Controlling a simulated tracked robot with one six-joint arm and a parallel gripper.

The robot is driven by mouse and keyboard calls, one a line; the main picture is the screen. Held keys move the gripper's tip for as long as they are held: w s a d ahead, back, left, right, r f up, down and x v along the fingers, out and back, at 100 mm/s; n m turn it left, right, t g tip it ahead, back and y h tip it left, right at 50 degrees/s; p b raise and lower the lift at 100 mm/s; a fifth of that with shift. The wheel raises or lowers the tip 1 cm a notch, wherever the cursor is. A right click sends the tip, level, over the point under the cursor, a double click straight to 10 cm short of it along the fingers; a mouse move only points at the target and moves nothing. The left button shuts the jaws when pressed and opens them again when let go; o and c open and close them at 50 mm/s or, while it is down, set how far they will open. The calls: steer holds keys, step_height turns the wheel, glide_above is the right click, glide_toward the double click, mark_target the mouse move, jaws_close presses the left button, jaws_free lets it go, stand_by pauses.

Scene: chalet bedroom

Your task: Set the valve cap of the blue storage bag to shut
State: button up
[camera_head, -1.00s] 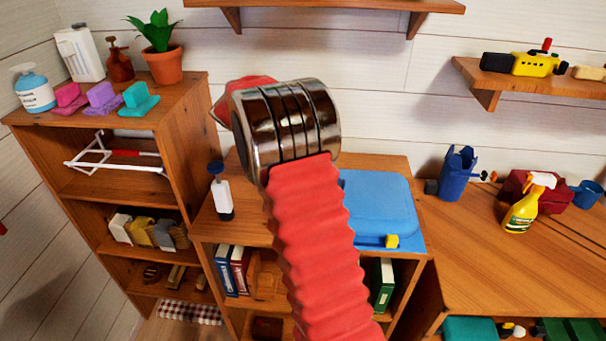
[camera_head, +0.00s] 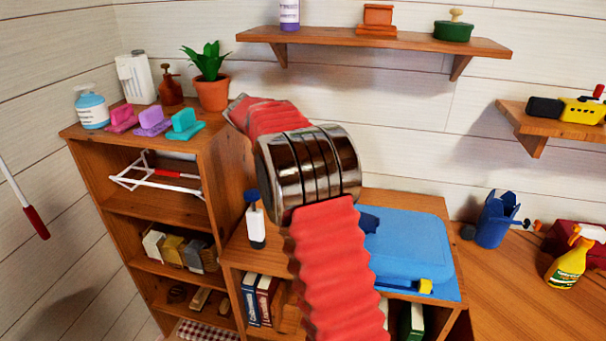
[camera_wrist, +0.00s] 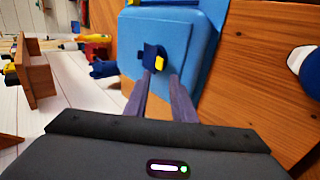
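The blue storage bag (camera_head: 415,250) lies flat on the wooden cabinet in the head view, partly hidden by my arm. It fills the upper middle of the wrist view (camera_wrist: 190,30). A dark blue valve cap (camera_wrist: 152,54) with a small yellow part (camera_wrist: 160,63) stands on its face. In the head view a dark blue bit of it (camera_head: 370,222) shows beside my arm. My gripper (camera_wrist: 163,74) is open, with a gap between its two fingers. The fingertips are right at the cap and yellow part; contact cannot be told.
A white and dark bottle-like item (camera_head: 256,226) stands left of the bag. A shelf unit (camera_head: 130,200) is further left. A blue watering can (camera_head: 495,220) and yellow spray bottle (camera_head: 567,264) stand on the desk at right. A wall shelf (camera_head: 375,43) hangs above.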

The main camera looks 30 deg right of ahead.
steer(key=v, duration=0.4)
steer(key=shift+w+a+r, duration=0.1)
steer(key=shift+a+r, duration=0.05)
steer(key=shift+c, duration=0.2)
steer(key=shift+c, duration=0.8)
steer(key=s+d+r, duration=0.1)
steer(key=s+d, duration=0.1)
steer(key=d, duration=0.1)
steer(key=s+d+r+m+y, duration=0.1)
steer(key=s+d, duration=0.1)
steer(key=s+d+r+m, duration=0.1)
steer(key=s+d, duration=0.1)
steer(key=d, duration=0.1)
steer(key=shift+s+d+r+y, duration=0.15)
steer(key=shift+d+r+y, duration=0.1)
steer(key=shift+d+y, duration=0.1)
jaws_close()
steer(key=s+d+r+t+y, duration=0.2)
steer(key=s+d+t+y, duration=0.3)
steer(key=s, duration=0.4)
steer(key=w+a+t, duration=0.1)
steer(key=w+n+t+y, duration=0.1)
steer(key=w, duration=0.1)
steer(key=w+a+n, duration=0.1)
steer(key=shift+w+a+t+y, duration=0.25)
steer(key=shift+w+a+t, duration=0.1)
steer(key=shift+w+t, duration=0.05)
